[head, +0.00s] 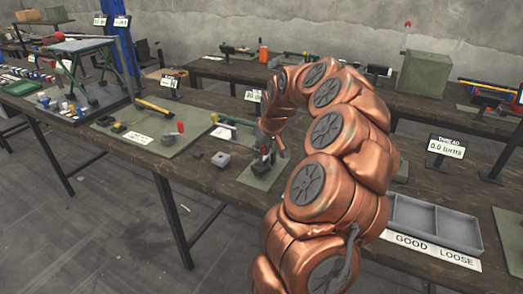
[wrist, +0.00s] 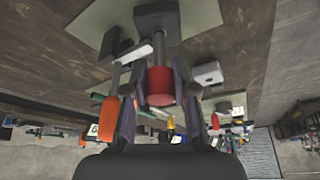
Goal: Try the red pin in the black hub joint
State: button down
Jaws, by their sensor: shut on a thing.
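My gripper (wrist: 160,88) is shut on the red pin (wrist: 160,80), with one dark finger on each side of its red head. The pin's grey shaft (wrist: 158,50) runs from the head toward the black hub joint (wrist: 158,18), a dark block on a green mat. I cannot tell whether the shaft's end is inside the hub or only in front of it. In the head view my gripper (head: 266,150) is low over the mat, and my arm hides part of the hub there.
An orange-handled tool (wrist: 107,117) lies close beside the left finger. A small grey block (head: 221,159) sits left of the mat (head: 256,178). A grey tray (head: 392,211) marked GOOD and LOOSE and a THREAD display (head: 447,147) stand to the right.

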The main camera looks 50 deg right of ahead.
jog(key=shift+f+b, duration=0.8)
jog(key=shift+f, duration=0.4)
jog(key=shift+r, duration=0.15)
dwell(1.3)
jog(key=shift+r+p, duration=0.75)
jog(key=shift+r, duration=2.15)
